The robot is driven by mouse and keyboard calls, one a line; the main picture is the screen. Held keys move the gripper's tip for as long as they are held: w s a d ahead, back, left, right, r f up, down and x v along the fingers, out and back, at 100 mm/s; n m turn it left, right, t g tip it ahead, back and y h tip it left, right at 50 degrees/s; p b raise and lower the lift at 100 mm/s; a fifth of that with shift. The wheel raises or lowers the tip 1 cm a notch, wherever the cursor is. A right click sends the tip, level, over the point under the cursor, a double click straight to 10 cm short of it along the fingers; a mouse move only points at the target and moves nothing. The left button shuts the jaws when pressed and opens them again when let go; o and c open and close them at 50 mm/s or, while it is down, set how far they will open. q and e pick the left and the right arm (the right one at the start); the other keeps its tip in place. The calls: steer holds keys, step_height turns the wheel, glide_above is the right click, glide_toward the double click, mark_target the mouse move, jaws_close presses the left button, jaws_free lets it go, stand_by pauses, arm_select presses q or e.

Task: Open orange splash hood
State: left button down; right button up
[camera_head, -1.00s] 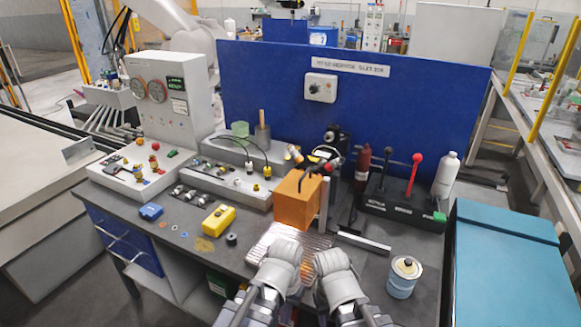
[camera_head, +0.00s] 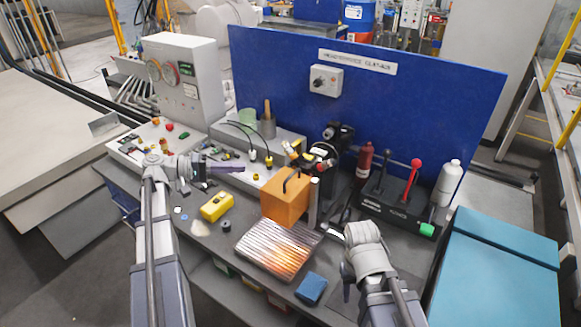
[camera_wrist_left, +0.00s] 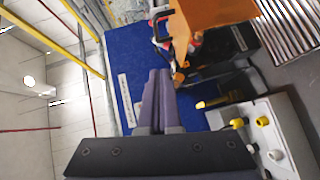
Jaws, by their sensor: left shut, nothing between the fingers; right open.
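The orange splash hood (camera_head: 283,203) is a box-shaped cover at the back of the ribbed metal plate (camera_head: 262,262), with a black handle (camera_head: 292,180) on its top. Its side also shows at the top of the left wrist view (camera_wrist_left: 212,14). My left gripper (camera_head: 240,168) is shut and empty, left of the hood and apart from it, pointing right. Its two dark fingers lie together in the left wrist view (camera_wrist_left: 158,74). My right gripper (camera_head: 345,268) is to the right of the plate, near the bench's front, apart from the hood.
A yellow box (camera_head: 216,207) lies left of the plate and a blue block (camera_head: 312,289) at its front right. A blue panel (camera_head: 345,95) closes off the back.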

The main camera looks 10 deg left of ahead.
arm_select(q)
steer(key=x, duration=0.3)
steer(key=s+b+x, duration=0.1)
steer(key=x, duration=0.3)
steer(key=b+x, duration=0.1)
steer(key=x, duration=0.3)
steer(key=shift+s+d+r, duration=0.1)
steer(key=shift+s+d, duration=0.1)
steer(key=shift+d, duration=0.4)
steer(key=shift+s+d, duration=0.1)
steer(key=shift+d, duration=0.4)
steer(key=s+d, duration=0.2)
steer(key=d, duration=0.5)
steer(key=s+d, duration=0.3)
steer(key=d, duration=0.5)
steer(key=shift+s, duration=0.3)
steer(key=shift+w, duration=0.1)
